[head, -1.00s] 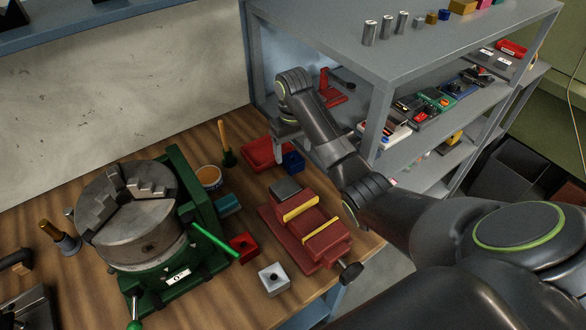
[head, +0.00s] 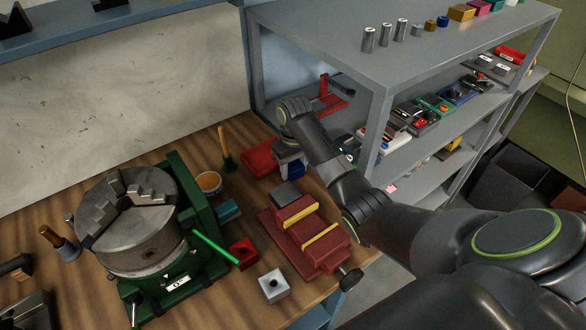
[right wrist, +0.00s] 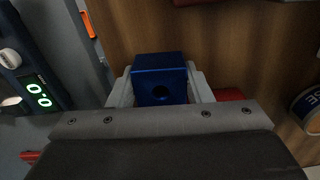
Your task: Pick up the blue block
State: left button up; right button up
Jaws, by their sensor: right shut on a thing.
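The blue block (right wrist: 158,72) has a dark round hole in its near face. In the right wrist view it sits between the two fingers of my right gripper (right wrist: 160,88), which is shut on it. In the head view the blue block (head: 293,168) is partly hidden by my right gripper (head: 290,158), beside the red tray. I cannot tell whether the block still touches the wooden bench. My left gripper is not in view.
A red tray (head: 260,156) lies left of my right gripper. A red vise (head: 308,236) with yellow jaws stands nearer. A green-based chuck (head: 140,238), a red block (head: 243,253) and a grey block (head: 273,286) stand left. Grey shelving (head: 380,62) rises to the right.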

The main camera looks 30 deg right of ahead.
jog(key=shift+c, duration=1.3)
jog(key=shift+r, duration=0.1)
